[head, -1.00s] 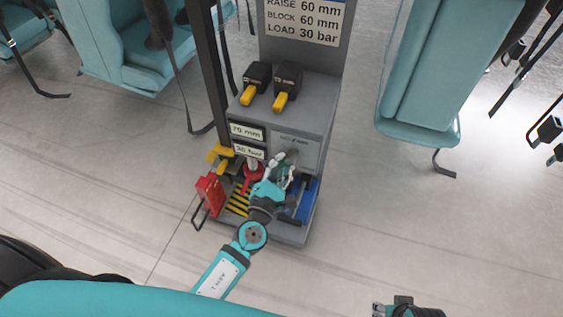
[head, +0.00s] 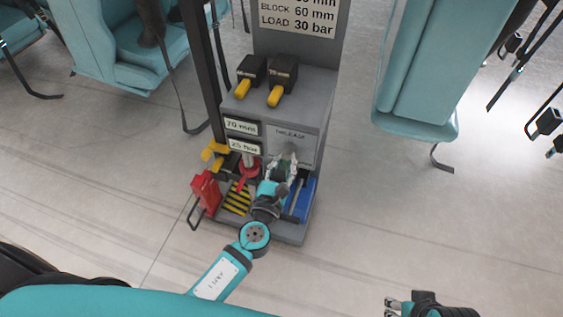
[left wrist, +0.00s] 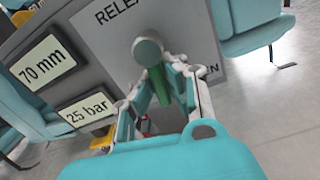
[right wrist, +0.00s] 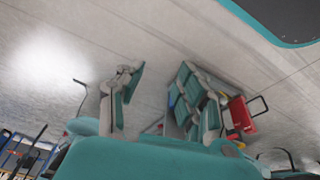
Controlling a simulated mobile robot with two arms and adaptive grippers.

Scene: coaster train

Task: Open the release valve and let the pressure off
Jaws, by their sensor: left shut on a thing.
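The release valve (left wrist: 148,50) is on the grey panel labelled RELEASE. It has a round grey hub and a green lever (left wrist: 160,88) pointing down and slightly right in the left wrist view. My left gripper (left wrist: 166,78) is shut on the green lever, with a finger on each side. In the head view my left gripper (head: 281,170) covers most of the valve. The displays read 70 mm (left wrist: 43,62) and 25 bar (left wrist: 88,110). My right gripper (right wrist: 160,75) is open and empty, away from the stand; it shows at the bottom right of the head view (head: 393,306).
The grey stand (head: 305,95) carries two black switch boxes with yellow levers (head: 276,96). A red jack-like item (head: 206,190), a yellow-black striped patch (head: 238,198) and a blue item (head: 304,198) are at its base. Teal seats (head: 420,75) flank it; floor between is clear.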

